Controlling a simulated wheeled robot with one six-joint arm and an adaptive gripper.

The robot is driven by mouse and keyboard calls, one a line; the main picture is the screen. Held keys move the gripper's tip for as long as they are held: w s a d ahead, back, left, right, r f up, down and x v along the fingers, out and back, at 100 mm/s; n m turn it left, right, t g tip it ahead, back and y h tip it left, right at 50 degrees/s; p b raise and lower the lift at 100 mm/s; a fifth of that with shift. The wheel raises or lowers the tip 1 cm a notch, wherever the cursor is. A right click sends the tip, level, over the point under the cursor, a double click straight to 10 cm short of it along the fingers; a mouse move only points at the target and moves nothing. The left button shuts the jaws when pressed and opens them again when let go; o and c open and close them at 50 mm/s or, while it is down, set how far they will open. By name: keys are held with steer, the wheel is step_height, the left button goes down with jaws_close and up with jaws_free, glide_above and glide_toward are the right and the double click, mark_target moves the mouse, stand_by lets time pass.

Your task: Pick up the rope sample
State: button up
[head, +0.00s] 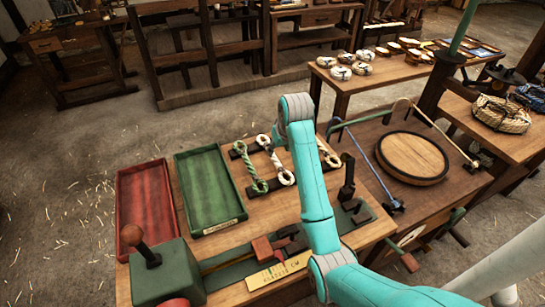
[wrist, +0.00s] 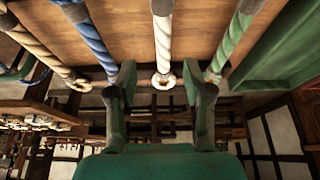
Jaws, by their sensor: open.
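Several rope samples lie side by side on a dark rack. In the head view I see a green-and-white one (head: 250,168), a white one (head: 274,160) and a pale one (head: 328,153); my arm hides part of the row. In the wrist view my gripper (wrist: 160,76) is open, with a finger on each side of the white rope sample (wrist: 162,35), whose ringed end shows between the fingertips. The blue-and-white sample (wrist: 92,38) is left of it and the green-and-white one (wrist: 236,38) is right. I cannot tell if the fingers touch any rope. The head view hides the gripper behind my arm.
A green tray (head: 241,215) and a red tray (head: 121,215) lie left of the samples. A green clamp device (head: 180,262) with a wooden-knobbed lever stands at the bench front. A round wooden lid (head: 412,155) lies to the right. Neighbouring ropes leave little side room.

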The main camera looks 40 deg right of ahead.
mark_target(274, 156)
steer(key=shift+w+x, duration=0.2)
steer(key=shift+x, duration=1.4)
steer(key=shift+w+x, duration=0.15)
steer(key=shift+x, duration=1.4)
steer(key=shift+a+r, duration=0.1)
steer(key=shift+r, duration=0.05)
jaws_close()
